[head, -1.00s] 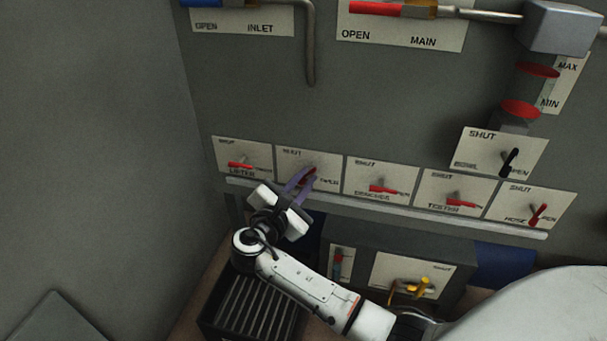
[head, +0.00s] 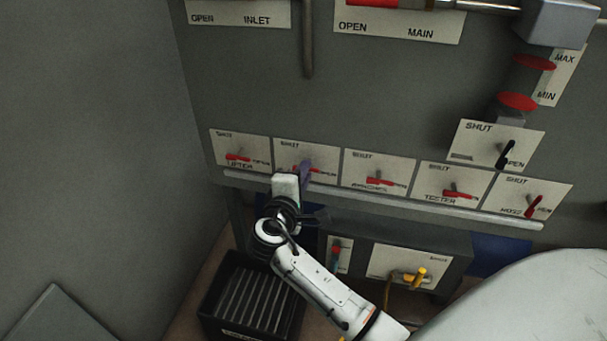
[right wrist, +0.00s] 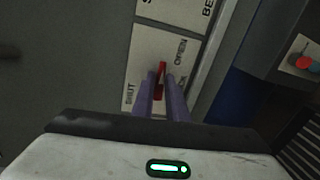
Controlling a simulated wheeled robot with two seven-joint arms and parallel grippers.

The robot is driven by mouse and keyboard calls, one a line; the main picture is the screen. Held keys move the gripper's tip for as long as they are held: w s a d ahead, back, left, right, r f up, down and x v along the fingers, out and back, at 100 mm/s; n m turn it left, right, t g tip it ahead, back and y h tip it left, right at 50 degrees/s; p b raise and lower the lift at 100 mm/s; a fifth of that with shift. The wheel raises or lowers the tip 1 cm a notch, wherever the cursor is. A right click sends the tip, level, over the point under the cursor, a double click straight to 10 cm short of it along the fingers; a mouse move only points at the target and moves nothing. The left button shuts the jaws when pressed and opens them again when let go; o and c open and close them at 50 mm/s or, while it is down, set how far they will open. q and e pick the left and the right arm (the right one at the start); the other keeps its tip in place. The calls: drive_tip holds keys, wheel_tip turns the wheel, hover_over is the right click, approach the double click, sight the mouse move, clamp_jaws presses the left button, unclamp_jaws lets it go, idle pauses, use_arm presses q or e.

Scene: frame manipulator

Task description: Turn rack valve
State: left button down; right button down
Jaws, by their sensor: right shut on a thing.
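A row of white plates with small red lever valves runs along the grey panel. My right gripper (head: 305,172) is at the second plate from the left (head: 291,153), shut on its red valve lever (right wrist: 161,78). In the right wrist view the purple fingers lie on either side of the lever, over a plate (right wrist: 173,50) marked SHUT and OPEN. In the head view the fingers hide part of the lever, which looks nearly level. The neighbouring red levers (head: 238,157) and (head: 385,181) are also nearly level. My left gripper is not in view.
A pale ledge (head: 400,206) runs under the plates. Below stand a dark box with a yellow valve (head: 414,277) and a black ribbed crate (head: 212,310). A black lever (head: 506,154) is at the upper right. A grey wall (head: 80,130) closes the left side.

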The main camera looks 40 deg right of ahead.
drive_tip(key=shift+m, duration=0.4)
idle(0.3)
drive_tip(key=c, duration=1.7)
unclamp_jaws()
drive_tip(key=shift+c, duration=0.2)
